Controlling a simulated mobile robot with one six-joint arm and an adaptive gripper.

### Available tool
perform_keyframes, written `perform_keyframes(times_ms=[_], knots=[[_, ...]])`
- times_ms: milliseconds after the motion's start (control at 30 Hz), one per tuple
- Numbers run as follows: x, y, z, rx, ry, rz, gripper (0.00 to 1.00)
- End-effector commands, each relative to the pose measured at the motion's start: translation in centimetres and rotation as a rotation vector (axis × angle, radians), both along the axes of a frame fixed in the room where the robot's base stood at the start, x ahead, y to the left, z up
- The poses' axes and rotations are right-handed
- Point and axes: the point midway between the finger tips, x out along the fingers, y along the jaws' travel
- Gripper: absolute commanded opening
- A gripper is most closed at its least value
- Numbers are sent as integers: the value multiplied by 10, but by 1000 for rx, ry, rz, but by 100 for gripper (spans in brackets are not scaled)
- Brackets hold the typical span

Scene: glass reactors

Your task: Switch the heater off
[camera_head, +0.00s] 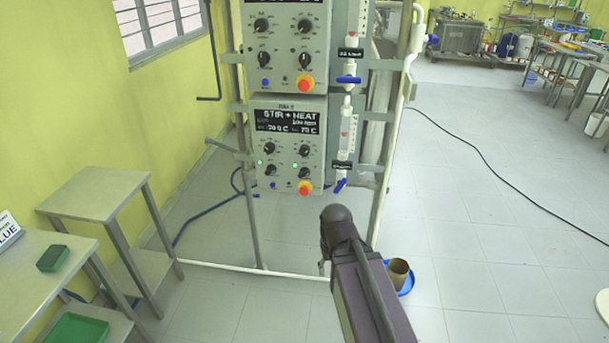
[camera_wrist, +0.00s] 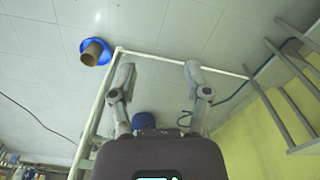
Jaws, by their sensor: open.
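The lower control box (camera_head: 287,145) is labelled STIR + HEAT and hangs on the metal frame. Its dark display (camera_head: 287,121) is lit with small white text, too blurred to read surely. Below are several black knobs, including a lower-left knob (camera_head: 271,170), with small green lights on the left and right. My gripper (camera_wrist: 158,76) is open and empty in the wrist view, pointing down toward the floor.
An upper control box (camera_head: 283,45) has similar knobs. Blue-handled valves (camera_head: 348,79) and pipes stand right of the boxes. A blue dish with a brown cup (camera_head: 399,271) is on the floor. Metal tables (camera_head: 100,195) stand at the left. Floor at the right is largely clear.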

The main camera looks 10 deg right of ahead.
Motion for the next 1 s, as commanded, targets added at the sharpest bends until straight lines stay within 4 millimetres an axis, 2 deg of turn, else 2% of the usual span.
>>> perform_keyframes(times_ms=[33, 67, 100, 233, 367, 567, 700, 867, 1000], knots=[[1, 0, -1, -2, -2, -1, 87], [1, -1, -1, -5, -4, -3, 96], [3, -1, -2, -11, -8, -6, 100], [14, -7, -10, -54, -40, -28, 100], [37, -17, -21, -140, -111, -69, 100], [91, -42, -37, -330, -308, -153, 100], [136, -55, -39, -460, -495, -191, 100], [185, -57, -33, -572, -723, -192, 100], [226, -48, -25, -636, -923, -157, 100]])
